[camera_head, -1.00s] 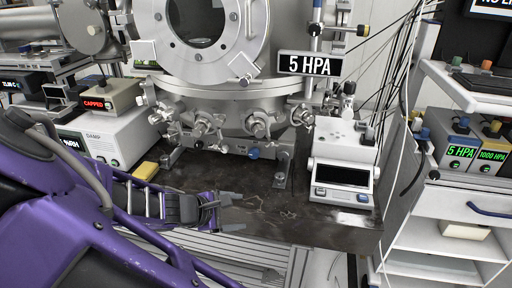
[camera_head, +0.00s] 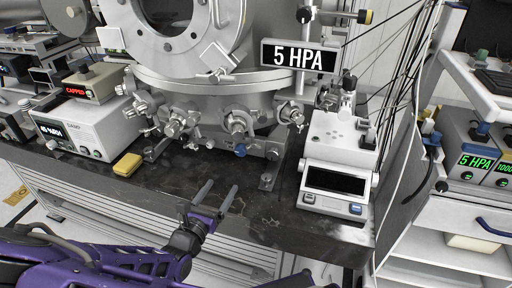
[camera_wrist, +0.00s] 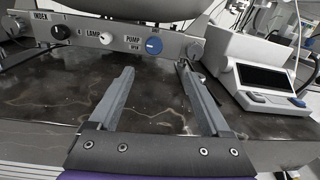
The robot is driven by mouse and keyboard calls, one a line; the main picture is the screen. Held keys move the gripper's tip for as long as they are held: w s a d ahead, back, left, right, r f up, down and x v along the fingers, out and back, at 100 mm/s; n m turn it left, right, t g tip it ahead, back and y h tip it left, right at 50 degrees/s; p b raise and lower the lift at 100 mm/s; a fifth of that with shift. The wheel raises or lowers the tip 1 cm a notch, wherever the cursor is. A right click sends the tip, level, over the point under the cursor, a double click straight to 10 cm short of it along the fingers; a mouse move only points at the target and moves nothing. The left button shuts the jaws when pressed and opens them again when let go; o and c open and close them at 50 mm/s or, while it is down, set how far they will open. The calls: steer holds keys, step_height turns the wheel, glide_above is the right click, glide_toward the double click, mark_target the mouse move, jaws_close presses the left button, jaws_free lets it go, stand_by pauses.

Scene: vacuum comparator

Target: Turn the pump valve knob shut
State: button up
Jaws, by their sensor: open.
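The pump valve knob is a blue round knob (camera_wrist: 153,46) on the grey panel strip below the chamber, beside a label reading PUMP and OPEN. In the head view the blue knob (camera_head: 240,150) shows low on the front of the steel chamber. My gripper (camera_head: 221,186) is open and empty over the dark bench top, in front of the knob and apart from it. In the wrist view my gripper's two fingers (camera_wrist: 155,70) point toward the panel, with the knob seen between and beyond their tips.
A black INDEX knob (camera_wrist: 61,32) and a white LAMP knob (camera_wrist: 106,38) share the panel. A white instrument (camera_head: 338,180) stands at the right on the bench. A yellow block (camera_head: 128,164) lies at the left. The 5 HPA display (camera_head: 298,56) hangs above. Bare bench lies before the panel.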

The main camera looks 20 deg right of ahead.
mark_target(240, 153)
steer(key=shift+w+a+f+n+t+y, duration=0.1)
steer(key=shift+w+f+n+t+y, duration=0.15)
steer(key=shift+n+t+y, duration=0.2)
steer(key=shift+w+f, duration=0.1)
steer(key=shift+w, duration=0.1)
steer(key=b+x, duration=0.1)
steer(key=x, duration=1.6)
steer(key=shift+s, duration=0.15)
jaws_close()
